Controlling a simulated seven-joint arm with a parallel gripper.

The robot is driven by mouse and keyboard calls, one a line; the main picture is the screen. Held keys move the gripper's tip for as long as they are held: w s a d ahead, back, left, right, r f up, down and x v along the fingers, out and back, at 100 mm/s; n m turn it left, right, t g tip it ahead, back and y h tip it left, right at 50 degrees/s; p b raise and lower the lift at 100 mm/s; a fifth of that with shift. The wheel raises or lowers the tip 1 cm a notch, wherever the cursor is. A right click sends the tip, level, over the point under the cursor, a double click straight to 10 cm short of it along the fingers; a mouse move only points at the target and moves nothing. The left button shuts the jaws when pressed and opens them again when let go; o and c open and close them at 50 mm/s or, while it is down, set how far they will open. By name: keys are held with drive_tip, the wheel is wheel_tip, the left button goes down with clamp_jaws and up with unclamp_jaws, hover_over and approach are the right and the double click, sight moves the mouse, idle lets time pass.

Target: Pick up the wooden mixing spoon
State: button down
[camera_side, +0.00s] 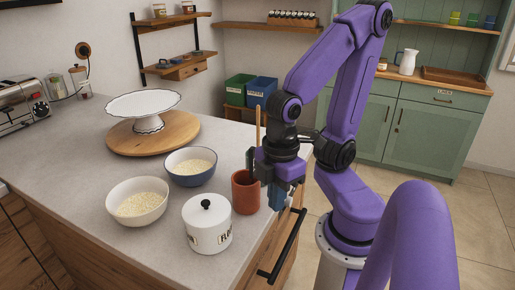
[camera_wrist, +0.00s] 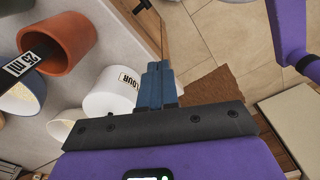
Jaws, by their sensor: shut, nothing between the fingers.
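A terracotta crock (camera_side: 245,192) stands near the counter's right edge; it also shows at upper left in the wrist view (camera_wrist: 62,42). A thin light wooden handle (camera_side: 258,125), likely the wooden mixing spoon, rises upright above the crock in the side view. Its lower part is hidden behind my gripper's body, and I cannot pick it out in the wrist view. My gripper (camera_side: 279,200) points down to the right of the crock, by the counter's edge. Its blue fingers (camera_wrist: 158,78) are together with nothing between them.
A white flour canister (camera_side: 208,225) stands close to the crock. A blue bowl (camera_side: 190,167), a white bowl (camera_side: 137,202) and a cake stand (camera_side: 143,104) are farther left. A black drawer handle (camera_side: 284,247) is below the edge.

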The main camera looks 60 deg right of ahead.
drive_tip(key=c, duration=1.1)
unclamp_jaws()
